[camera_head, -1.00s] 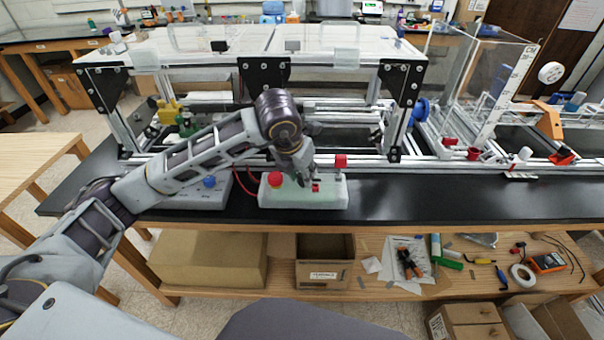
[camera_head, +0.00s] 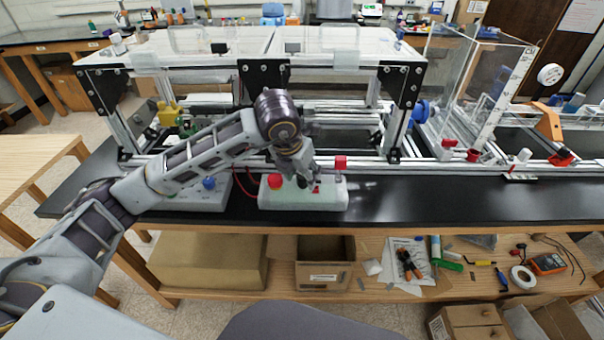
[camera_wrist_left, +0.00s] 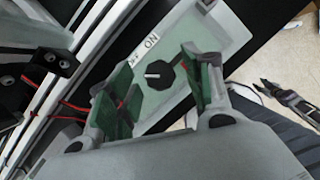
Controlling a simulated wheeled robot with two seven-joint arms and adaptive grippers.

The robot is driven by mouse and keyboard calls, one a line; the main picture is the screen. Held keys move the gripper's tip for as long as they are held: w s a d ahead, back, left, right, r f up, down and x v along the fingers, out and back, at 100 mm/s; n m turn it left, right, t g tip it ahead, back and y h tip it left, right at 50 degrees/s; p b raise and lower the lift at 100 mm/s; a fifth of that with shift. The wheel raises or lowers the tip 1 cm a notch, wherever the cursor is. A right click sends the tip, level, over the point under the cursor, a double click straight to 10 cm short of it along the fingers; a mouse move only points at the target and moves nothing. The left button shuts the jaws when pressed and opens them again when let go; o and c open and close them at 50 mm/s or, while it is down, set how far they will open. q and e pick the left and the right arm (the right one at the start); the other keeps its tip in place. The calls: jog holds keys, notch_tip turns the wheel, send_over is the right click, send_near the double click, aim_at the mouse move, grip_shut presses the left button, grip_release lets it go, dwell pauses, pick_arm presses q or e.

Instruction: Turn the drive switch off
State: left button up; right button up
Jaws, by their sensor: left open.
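A pale green control box (camera_head: 285,203) sits on the black bench top, with a red button (camera_head: 275,181) on its left. In the left wrist view, the drive switch is a black knob (camera_wrist_left: 163,80) with a white pointer line, on the pale green panel (camera_wrist_left: 215,45). A white label (camera_wrist_left: 146,46) reading "ON" lies beside it; the rest of its text is unclear. My left gripper (camera_head: 308,183) is over the box, and its open green-padded fingers (camera_wrist_left: 157,66) stand on either side of the knob. I cannot tell whether they touch it. My right gripper is out of view.
An aluminium extrusion frame (camera_head: 262,160) with clear panels stands close behind the box. A grey box with a blue button (camera_head: 209,183) is to the left, with red wires between. The black bench top (camera_head: 430,205) is clear to the right.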

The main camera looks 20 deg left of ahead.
pick_arm(q)
jog(key=v, duration=1.1)
jog(key=shift+r, duration=0.35)
jog(key=shift+s, duration=0.1)
